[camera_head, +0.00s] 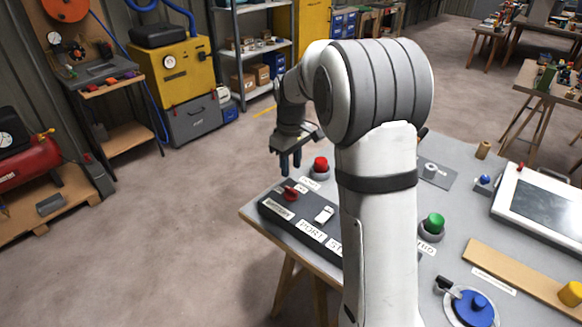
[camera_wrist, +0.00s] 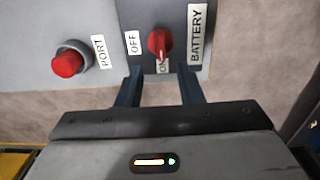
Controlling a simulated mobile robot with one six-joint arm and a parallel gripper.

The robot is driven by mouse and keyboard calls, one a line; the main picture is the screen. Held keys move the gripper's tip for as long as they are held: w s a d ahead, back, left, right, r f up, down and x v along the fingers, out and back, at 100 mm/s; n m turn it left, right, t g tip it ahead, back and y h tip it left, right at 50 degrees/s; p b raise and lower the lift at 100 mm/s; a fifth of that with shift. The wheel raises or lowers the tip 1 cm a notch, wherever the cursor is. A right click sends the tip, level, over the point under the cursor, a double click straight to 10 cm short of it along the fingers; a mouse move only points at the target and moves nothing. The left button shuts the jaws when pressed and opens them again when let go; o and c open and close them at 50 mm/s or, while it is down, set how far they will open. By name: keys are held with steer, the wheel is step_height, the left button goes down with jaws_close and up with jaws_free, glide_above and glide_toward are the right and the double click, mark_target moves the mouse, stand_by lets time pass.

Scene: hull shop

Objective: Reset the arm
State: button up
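My arm rises in front of the head camera and bends over the bench, with my gripper (camera_head: 291,163) hanging beyond the panel's far left corner. In the wrist view my gripper (camera_wrist: 159,90) has its two dark fingers apart, with nothing between them. Ahead of the fingertips is the red battery switch (camera_wrist: 160,42) on a dark panel, its handle lined up with the ON label; OFF is to its left. The fingers appear apart from the switch. In the head view the red switch (camera_head: 290,193) lies just below my gripper. My arm hides part of the panel.
A red push button (camera_head: 320,164) stands beside the panel. The grey bench (camera_head: 455,245) also holds a green button (camera_head: 434,222), a blue round valve (camera_head: 474,307), a wooden strip (camera_head: 525,280) and a framed screen (camera_head: 545,205). Open floor lies left of the bench.

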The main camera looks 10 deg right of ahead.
steer(key=shift+s+r, duration=0.25)
steer(key=shift+s, duration=0.05)
steer(key=s+r+m+t, duration=0.1)
steer(key=s+r+m, duration=0.1)
steer(key=s, duration=1.2)
steer(key=s+r+m+t+p, duration=0.1)
steer(key=s+m, duration=0.4)
steer(key=s, duration=0.8)
steer(key=shift+s+r+t, duration=0.3)
steer(key=shift+s+r, duration=0.05)
steer(key=shift+r, duration=0.45)
steer(key=shift+s, duration=0.1)
